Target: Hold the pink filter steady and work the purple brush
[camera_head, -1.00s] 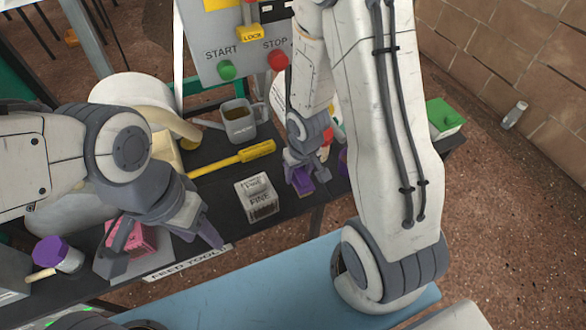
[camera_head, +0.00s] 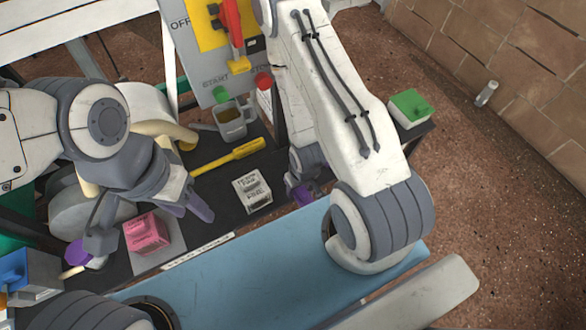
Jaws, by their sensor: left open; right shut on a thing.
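The pink filter (camera_head: 147,233) is a small pink block on a grey pad (camera_head: 172,252) near the table's front left. My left gripper (camera_head: 152,224) is open, with one finger at the left of the filter and the other at its right. I cannot tell how high the fingers are above it. My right gripper (camera_head: 299,182) is shut on the purple brush (camera_head: 303,194) by the table's front edge. My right arm hides part of that gripper, and the brush's working end is not clear.
Behind lie a yellow-handled tool (camera_head: 230,157) and a grey cup (camera_head: 230,122). A purple-lidded jar (camera_head: 78,252) is left of the filter. A green-topped box (camera_head: 411,107) sits at the far right.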

